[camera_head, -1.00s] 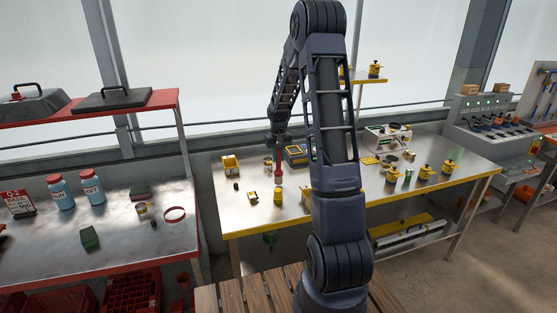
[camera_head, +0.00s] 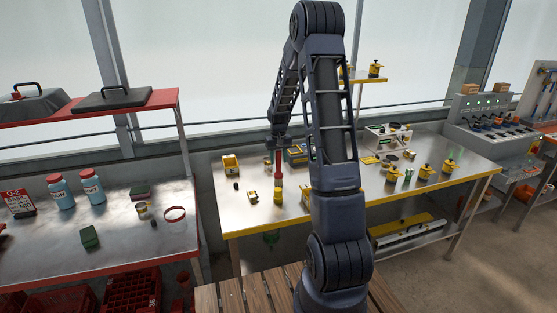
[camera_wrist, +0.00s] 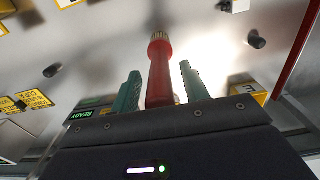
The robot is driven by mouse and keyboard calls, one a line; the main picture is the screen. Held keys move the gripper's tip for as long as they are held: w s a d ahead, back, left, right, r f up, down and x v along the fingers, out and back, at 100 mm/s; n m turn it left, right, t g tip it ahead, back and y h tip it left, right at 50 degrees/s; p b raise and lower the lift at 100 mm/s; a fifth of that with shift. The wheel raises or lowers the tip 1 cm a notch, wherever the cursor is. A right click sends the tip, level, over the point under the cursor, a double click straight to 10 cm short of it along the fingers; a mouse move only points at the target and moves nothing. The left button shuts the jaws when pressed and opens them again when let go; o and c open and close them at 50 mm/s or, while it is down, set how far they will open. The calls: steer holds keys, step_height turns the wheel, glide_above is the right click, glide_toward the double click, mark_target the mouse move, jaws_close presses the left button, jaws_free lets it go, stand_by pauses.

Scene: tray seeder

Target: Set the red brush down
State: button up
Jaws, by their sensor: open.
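The red brush (camera_head: 279,165) shows below my gripper (camera_head: 279,148) in the head view, upright, over the yellow-edged metal table (camera_head: 330,212). In the wrist view the red brush (camera_wrist: 160,75) stands between the two teal fingers of my gripper (camera_wrist: 162,88), its pale banded end pointing away from the palm. The fingers are apart, with a gap showing on either side of the brush. I cannot tell whether the brush's far end touches the tabletop.
A small yellow container (camera_head: 278,194) and a yellow-and-white item (camera_head: 252,196) are close by the brush. A yellow block (camera_head: 230,163) stands at the back left. Several yellow-topped pots stand to the right. The front-left tabletop is largely clear.

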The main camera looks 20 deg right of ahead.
step_height(320, 180, up, 12)
steer(key=s+a+r+t, duration=0.1)
steer(key=s+a+r, duration=0.1)
steer(key=s+r, duration=0.65)
steer(key=s+a+r+t, duration=0.1)
steer(key=s+r, duration=0.4)
steer(key=s, duration=0.6)
steer(key=s+a+t, duration=0.2)
steer(key=s, duration=1.7)
steer(key=shift+s+f+t, duration=0.2)
steer(key=shift+s+t, duration=0.1)
